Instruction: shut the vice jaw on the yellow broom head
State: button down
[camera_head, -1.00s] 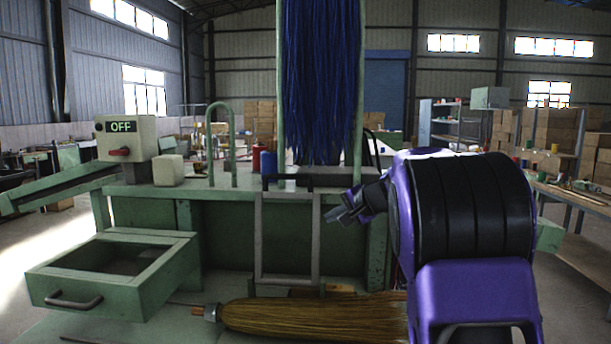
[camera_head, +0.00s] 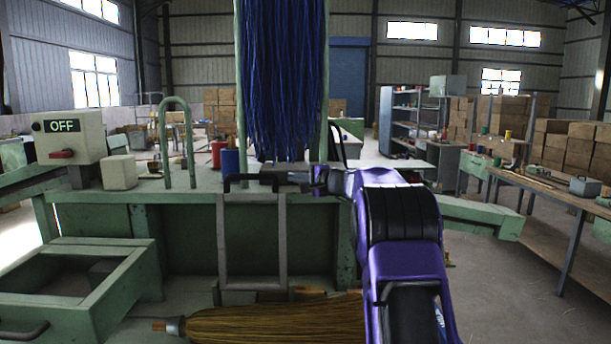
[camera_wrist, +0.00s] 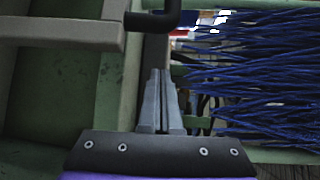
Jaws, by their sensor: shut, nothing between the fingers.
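The yellow broom head (camera_head: 275,318) lies flat at the bottom of the head view, its bristles running right behind my arm. The likely vice jaw is an upright grey metal frame (camera_head: 282,240) with a dark handle (camera_head: 250,178) on top, standing open behind the broom head. My gripper (camera_head: 318,180) is right of the handle at about its height in the picture, partly hidden by my wrist. In the wrist view my fingers (camera_wrist: 161,75) are together and empty. The dark handle (camera_wrist: 155,20) and a grey frame bar (camera_wrist: 60,32) show beyond the fingertips, seemingly apart from them.
Blue bristles (camera_head: 283,80) hang between green posts just behind the gripper. A green bench (camera_head: 185,190) carries an OFF switch box (camera_head: 70,140), a green hoop (camera_head: 178,105) and a blue can (camera_head: 229,160). An open green drawer (camera_head: 75,285) is at lower left. Floor is free at right.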

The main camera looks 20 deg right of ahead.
aim_at(285, 193)
jog(key=shift+x, duration=0.75)
jog(key=s+a, duration=0.2)
jog(key=shift+s+a+r, duration=0.25)
jog(key=shift+s+a, duration=0.15)
jog(key=shift+s+a+f+b, duration=0.1)
jog(key=shift+s+b, duration=0.3)
jog(key=shift+b, duration=0.35)
jog(key=shift+s+a+t+b, duration=0.2)
jog(key=shift+s+t+b, duration=0.1)
jog(key=shift+s+b, duration=0.15)
